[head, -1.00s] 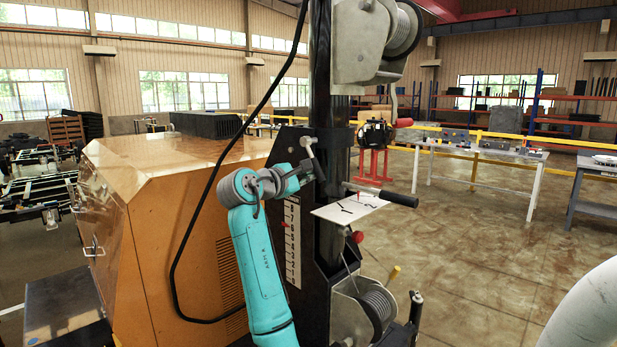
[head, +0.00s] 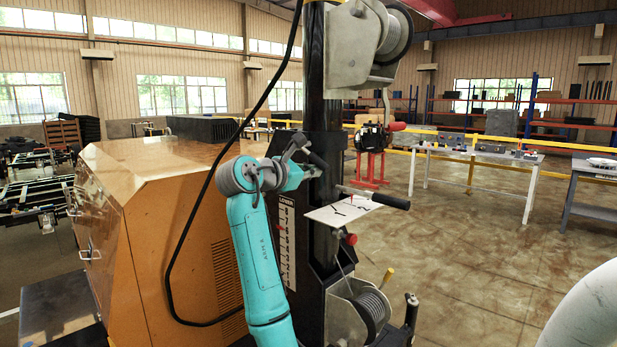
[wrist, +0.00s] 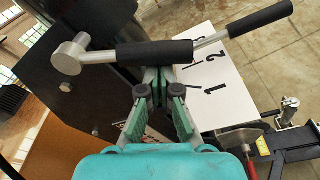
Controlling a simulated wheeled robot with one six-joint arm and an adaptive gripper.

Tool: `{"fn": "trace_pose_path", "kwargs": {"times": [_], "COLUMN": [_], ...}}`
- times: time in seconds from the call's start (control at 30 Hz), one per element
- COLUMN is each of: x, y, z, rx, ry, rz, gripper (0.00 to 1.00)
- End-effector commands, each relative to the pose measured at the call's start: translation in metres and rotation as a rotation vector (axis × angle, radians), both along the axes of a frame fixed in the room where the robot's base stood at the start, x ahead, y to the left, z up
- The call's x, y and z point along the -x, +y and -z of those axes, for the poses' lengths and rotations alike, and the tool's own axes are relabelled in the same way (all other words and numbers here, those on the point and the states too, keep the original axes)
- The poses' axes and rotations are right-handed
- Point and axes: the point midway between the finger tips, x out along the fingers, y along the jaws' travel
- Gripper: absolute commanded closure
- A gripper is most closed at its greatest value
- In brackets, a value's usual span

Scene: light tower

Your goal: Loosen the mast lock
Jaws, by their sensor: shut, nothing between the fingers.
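A lever with a grey hub and black grip (wrist: 155,53) is on the mast's dark plate; I take it to be the mast lock. In the head view, the lever (head: 318,160) slants down to the right from its hub, beside the black mast (head: 325,230). My gripper (wrist: 164,76) is shut and empty, its fingertips right at the grip's lower side in the wrist view; I cannot tell whether they touch. In the head view my gripper (head: 308,172) is small and partly hidden by my arm.
A longer black-gripped handle (head: 388,200) sticks out right, above a white numbered plate (head: 340,214). A black cable (head: 185,220) hangs in front of the orange housing (head: 150,190). Winches sit above (head: 355,45) and below (head: 360,315).

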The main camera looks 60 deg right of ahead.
Motion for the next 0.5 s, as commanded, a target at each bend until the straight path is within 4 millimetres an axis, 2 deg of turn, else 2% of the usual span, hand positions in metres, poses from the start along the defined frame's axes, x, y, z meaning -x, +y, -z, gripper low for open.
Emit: {"fn": "trace_pose_path", "kwargs": {"times": [0.5], "x": [0.017], "y": [0.004], "z": [-0.030], "rx": [0.004], "ry": [-0.006], "rz": [0.002], "gripper": [1.00]}}
